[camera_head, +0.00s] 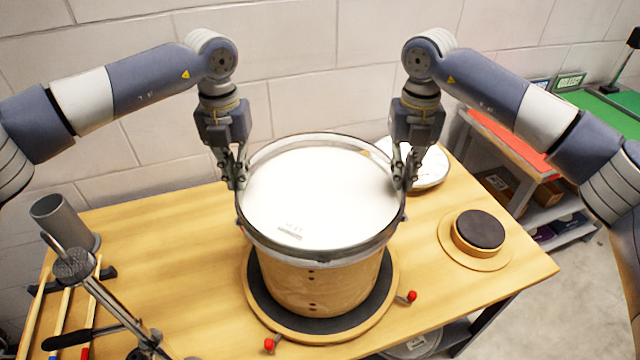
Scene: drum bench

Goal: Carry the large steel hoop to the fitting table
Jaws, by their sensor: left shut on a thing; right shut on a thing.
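The large steel hoop (318,262) is a thin grey ring around the white-topped drum (320,195), at the level of its top rim. I cannot tell whether it rests on the drum or is slightly above it. My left gripper (236,185) points down and is shut on the hoop's left side. My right gripper (402,185) points down and is shut on its right side. The drum has a wooden shell and stands upright on a round dark-topped board (258,310) on the wooden table (440,290). The fingertips partly cover the hoop.
A round white-topped piece (430,170) lies behind my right gripper. A small dark pad (480,230) sits on the right. A grey cup (62,220), a metal stand (95,285) and sticks (62,315) are on the left. A red-topped table (515,140) stands back right.

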